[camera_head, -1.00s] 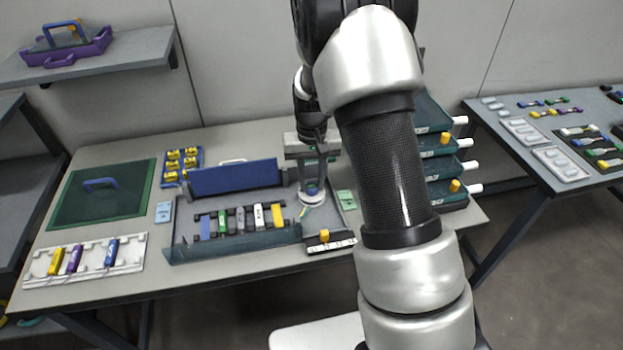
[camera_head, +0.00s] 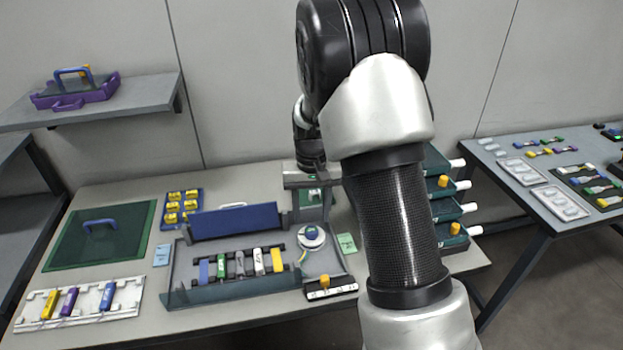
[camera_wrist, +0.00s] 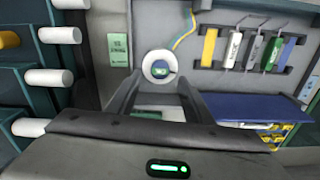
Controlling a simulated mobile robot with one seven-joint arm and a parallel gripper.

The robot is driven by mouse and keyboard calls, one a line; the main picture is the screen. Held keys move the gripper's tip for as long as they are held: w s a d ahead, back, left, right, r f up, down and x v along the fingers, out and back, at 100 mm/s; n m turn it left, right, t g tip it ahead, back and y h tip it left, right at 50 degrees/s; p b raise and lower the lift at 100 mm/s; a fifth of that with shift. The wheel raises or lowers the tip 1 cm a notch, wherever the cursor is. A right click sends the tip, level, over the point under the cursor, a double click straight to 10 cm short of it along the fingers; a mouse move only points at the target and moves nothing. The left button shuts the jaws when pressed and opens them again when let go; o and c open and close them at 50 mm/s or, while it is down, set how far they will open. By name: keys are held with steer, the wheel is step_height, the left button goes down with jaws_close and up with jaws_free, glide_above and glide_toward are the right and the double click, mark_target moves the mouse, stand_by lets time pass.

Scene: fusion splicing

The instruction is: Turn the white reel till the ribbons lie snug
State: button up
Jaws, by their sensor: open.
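The white reel (camera_head: 312,237) is a round white disc with a blue knob at its centre, in the right part of the open splice tray (camera_head: 175,280). In the wrist view the reel (camera_wrist: 150,63) shows just beyond the fingers. A yellow and blue ribbon (camera_wrist: 185,36) curves from the reel towards the row of coloured holders. Whether the ribbons lie snug is too small to tell. My gripper (camera_wrist: 157,98) is open and empty, its two fingers apart and short of the reel. In the head view my gripper (camera_head: 315,188) is above and behind the reel, clear of it.
Several coloured holders (camera_head: 240,264) sit in the tray, with a raised blue lid (camera_head: 233,222) behind. A green label card (camera_head: 346,243) lies to the right of the reel. Stacked dark drawers with white handles (camera_head: 452,205) stand at the right. A slider block (camera_head: 330,288) is in front.

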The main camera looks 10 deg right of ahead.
mark_target(311, 229)
step_height(311, 229, up, 13)
steer(key=p, duration=0.1)
stand_by(0.3)
steer(key=s+r+t+p, duration=0.3)
steer(key=s+r+p, duration=0.3)
steer(key=s+r, duration=0.85)
steer(key=s+r+n+t+p, duration=0.1)
steer(key=s+r+p, duration=0.3)
steer(key=s, duration=0.7)
step_height(311, 229, up, 2)
steer(key=shift+r+t, duration=0.15)
steer(key=shift+t, duration=0.65)
steer(key=shift+a, duration=0.1)
